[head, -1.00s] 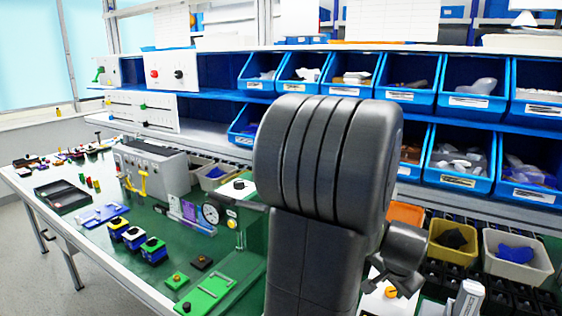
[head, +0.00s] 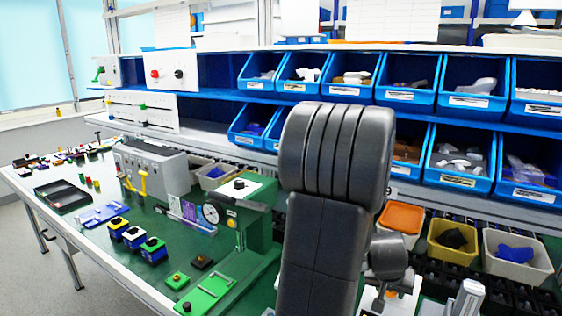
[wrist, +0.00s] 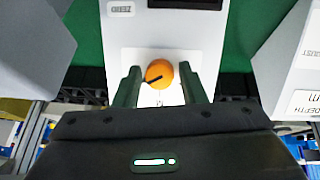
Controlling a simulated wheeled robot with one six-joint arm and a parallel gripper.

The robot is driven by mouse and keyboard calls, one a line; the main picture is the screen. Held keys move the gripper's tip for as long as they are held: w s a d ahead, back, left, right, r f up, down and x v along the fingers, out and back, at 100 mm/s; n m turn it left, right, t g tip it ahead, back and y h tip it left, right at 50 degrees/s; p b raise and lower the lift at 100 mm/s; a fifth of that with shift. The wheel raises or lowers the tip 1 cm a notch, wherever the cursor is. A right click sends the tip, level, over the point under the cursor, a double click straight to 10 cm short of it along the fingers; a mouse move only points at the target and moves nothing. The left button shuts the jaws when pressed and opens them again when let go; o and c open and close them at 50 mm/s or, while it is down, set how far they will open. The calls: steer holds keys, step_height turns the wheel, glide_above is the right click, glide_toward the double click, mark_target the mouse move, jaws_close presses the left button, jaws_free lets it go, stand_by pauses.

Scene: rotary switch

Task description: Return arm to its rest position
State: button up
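The rotary switch has an orange knob (wrist: 160,73) with a dark pointer line, on a white panel (wrist: 190,35) in the wrist view. The pointer slants toward the lower left. My gripper (wrist: 160,69) is open, with one dark finger on each side of the knob and a visible gap to each. I cannot tell how far above the panel the fingertips are. In the head view, my large dark arm links cover much of the middle and hide most of the gripper. Orange from the knob (head: 391,294) shows low beside the arm.
Grey housings stand left (wrist: 35,45) and right (wrist: 288,60) of the panel in the wrist view. In the head view, a dial gauge (head: 211,213) stands left of my arm. An orange bin (head: 401,218) and a yellow bin (head: 453,240) stand right. Blue bins (head: 470,85) line the shelves behind.

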steer(key=n+h+b, duration=0.1)
steer(key=n, duration=0.4)
stand_by(0.5)
